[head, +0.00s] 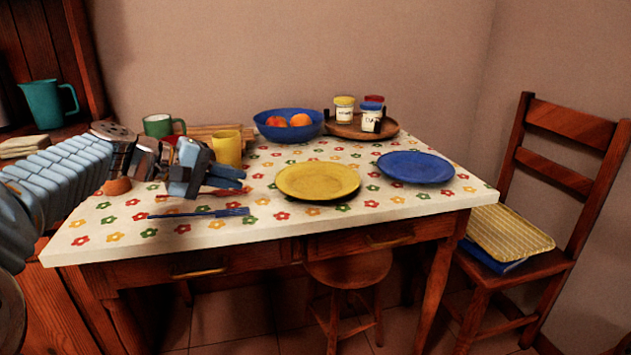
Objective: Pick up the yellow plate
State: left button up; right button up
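The yellow plate (318,181) lies flat near the middle of the table, towards its front edge, with a dark shadow along its lower right rim. Nothing lies on it. My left gripper (243,178) comes in from the left over the table. Its fingers point right towards the plate and stop a short way left of its rim, not touching it. The fingers look close together, but the angle hides whether there is a gap between them. No held object shows. My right gripper is out of view.
A blue plate (415,167) lies right of the yellow one. A blue bowl (289,125) of fruit and a round tray (352,128) with jars stand behind. A yellow mug (227,148) stands behind my gripper. A blue fork (205,213) lies in front. A chair (560,160) stands at right.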

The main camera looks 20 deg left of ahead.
aim_at(280, 187)
pick_arm(q)
jog(key=x, duration=1)
jog(key=shift+w, duration=0.1)
grip_shut()
